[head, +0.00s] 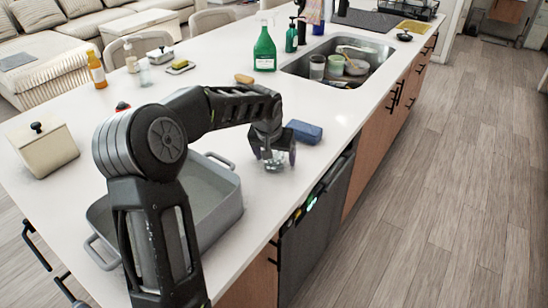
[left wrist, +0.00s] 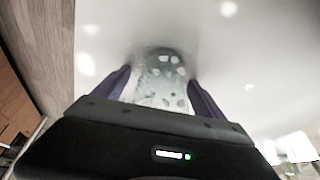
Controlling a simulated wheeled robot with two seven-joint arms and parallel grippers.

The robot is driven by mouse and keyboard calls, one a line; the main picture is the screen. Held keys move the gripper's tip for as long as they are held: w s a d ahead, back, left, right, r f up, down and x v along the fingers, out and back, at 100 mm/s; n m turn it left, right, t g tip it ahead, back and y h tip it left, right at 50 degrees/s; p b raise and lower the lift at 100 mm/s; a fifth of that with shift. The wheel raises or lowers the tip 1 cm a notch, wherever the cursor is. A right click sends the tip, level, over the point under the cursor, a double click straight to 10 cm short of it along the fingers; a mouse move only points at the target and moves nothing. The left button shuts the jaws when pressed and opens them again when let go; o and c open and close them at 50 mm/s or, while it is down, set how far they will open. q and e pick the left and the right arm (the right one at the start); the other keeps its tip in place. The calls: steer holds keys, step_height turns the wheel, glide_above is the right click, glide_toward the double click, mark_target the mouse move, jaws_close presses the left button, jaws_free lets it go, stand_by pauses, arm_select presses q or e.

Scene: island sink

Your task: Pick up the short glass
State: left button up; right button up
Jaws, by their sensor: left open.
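The short glass (head: 274,162) is a small clear glass standing on the white counter, right of the grey roasting pan. My left gripper (head: 275,153) is over it, fingers pointing down. In the left wrist view the glass (left wrist: 162,80) lies between the two purple fingers of my left gripper (left wrist: 160,85). The fingers are open, one on each side of the glass. A narrow gap or contact at the fingertips is hard to tell. The lower part of the glass is hidden behind the gripper body in that view. My right gripper is not in view.
A grey roasting pan (head: 221,180) sits under and left of my arm. A blue sponge (head: 304,131) lies just behind the gripper. A green bottle (head: 265,50) stands near the sink (head: 293,68), which holds several dishes. The counter edge is close on the right.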

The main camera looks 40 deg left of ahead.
arm_select(q)
steer(key=c, duration=1.6)
